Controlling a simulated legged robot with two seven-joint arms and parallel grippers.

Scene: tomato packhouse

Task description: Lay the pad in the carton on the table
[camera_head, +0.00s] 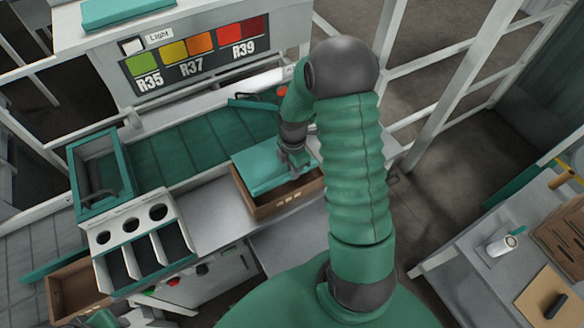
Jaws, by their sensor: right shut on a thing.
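A brown cardboard carton (287,205) stands on the grey table (212,218) in the middle of the camera_head view. The flat teal pad (258,172) lies over the carton's opening and covers much of it. It looks tilted, and I cannot tell whether it touches the carton's floor. My right gripper (291,168) reaches down from behind my green arm and is shut on the pad near its right edge. A dark strip of the carton's inside shows to the right of the pad. My left gripper is not in view.
A teal crate (76,174) and a white holder (99,255) with round holes and slots stand left of the carton. A colour chart (195,58) stands behind.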

